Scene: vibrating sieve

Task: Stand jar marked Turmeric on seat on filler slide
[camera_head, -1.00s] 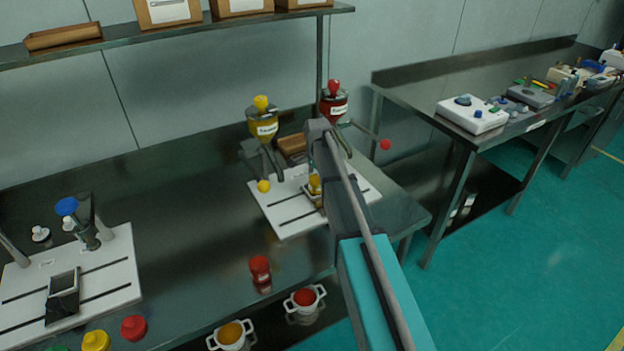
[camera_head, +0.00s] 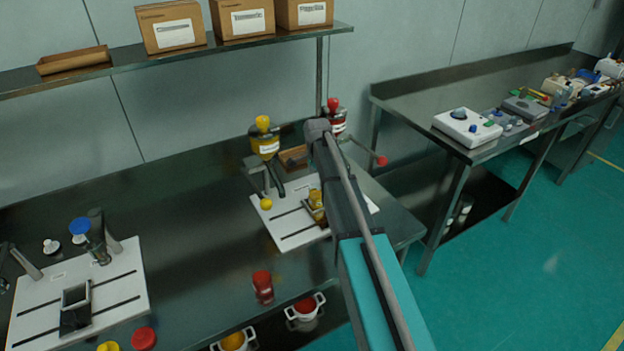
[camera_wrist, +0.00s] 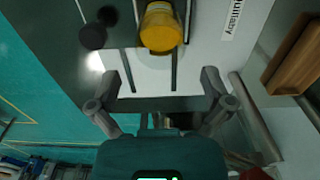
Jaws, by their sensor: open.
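A yellow jar (camera_head: 316,200) stands at the slide seat on the right-hand white base plate (camera_head: 278,236), below the yellow filler hopper (camera_head: 264,140). I cannot read a Turmeric mark on the jar. In the wrist view the yellow jar (camera_wrist: 161,27) is at the top, beyond my gripper (camera_wrist: 160,82). My gripper is open, with nothing between its fingers and a gap between them and the jar. In the head view my arm covers the gripper and the right part of the plate.
A red hopper (camera_head: 335,122) stands behind my arm. A red jar (camera_head: 263,287) stands near the bench's front edge. The left white plate (camera_head: 120,281) carries a dark square holder (camera_head: 75,306). Boxes sit on the shelf (camera_head: 200,57) above. The middle of the bench is clear.

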